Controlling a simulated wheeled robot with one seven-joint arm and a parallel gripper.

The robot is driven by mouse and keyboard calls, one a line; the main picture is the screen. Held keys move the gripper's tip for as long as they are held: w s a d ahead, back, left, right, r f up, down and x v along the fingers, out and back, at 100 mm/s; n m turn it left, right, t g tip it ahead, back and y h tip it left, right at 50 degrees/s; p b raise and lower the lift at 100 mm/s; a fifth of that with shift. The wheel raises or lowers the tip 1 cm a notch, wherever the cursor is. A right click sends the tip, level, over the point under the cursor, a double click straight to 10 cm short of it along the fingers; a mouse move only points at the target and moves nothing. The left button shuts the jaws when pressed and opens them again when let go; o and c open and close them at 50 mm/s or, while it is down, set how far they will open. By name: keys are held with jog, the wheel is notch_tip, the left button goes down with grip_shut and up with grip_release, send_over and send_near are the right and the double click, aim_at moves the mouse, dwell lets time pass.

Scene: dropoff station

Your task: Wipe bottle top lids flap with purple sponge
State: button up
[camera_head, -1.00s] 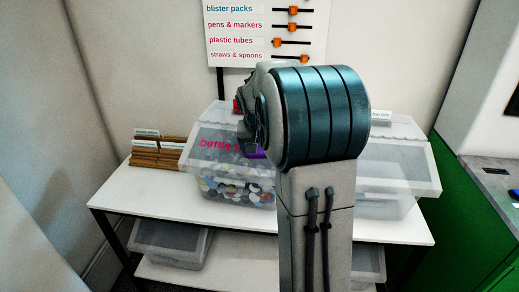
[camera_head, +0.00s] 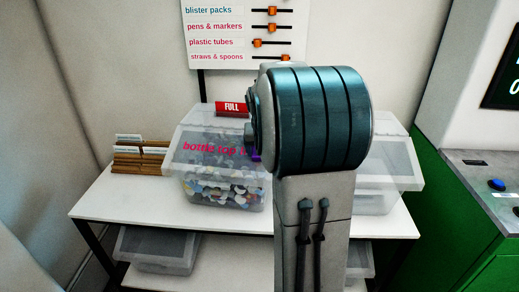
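The bottle top lids box (camera_head: 224,172) is a clear bin on the white table, filled with many coloured lids. Its sloping front flap (camera_head: 205,147) carries pink lettering that reads "bottle top" before my arm covers the rest. A small patch of purple, likely the purple sponge (camera_head: 256,155), shows at the right side of the flap beside my arm. Most of it is hidden, so I cannot tell whether it touches the flap. My gripper is hidden behind my own arm, and its fingers do not show.
A red "FULL" sign (camera_head: 233,109) stands at the back of the box. Card dividers (camera_head: 139,154) sit on the table (camera_head: 125,194) at left. Another clear bin (camera_head: 398,165) stands at right, partly hidden. A green counter (camera_head: 450,205) with a blue button (camera_head: 496,184) is at far right.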

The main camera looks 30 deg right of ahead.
jog(key=shift+s+d, duration=0.45)
jog(key=shift+d, duration=0.05)
jog(key=shift+w+a, duration=1.3)
jog(key=shift+a, duration=0.3)
jog(key=shift+w+a, duration=0.1)
jog(key=shift+w+a, duration=1.1)
jog(key=shift+a, duration=0.25)
jog(key=shift+p+v, duration=1.3)
jog(key=shift+v, duration=1.7)
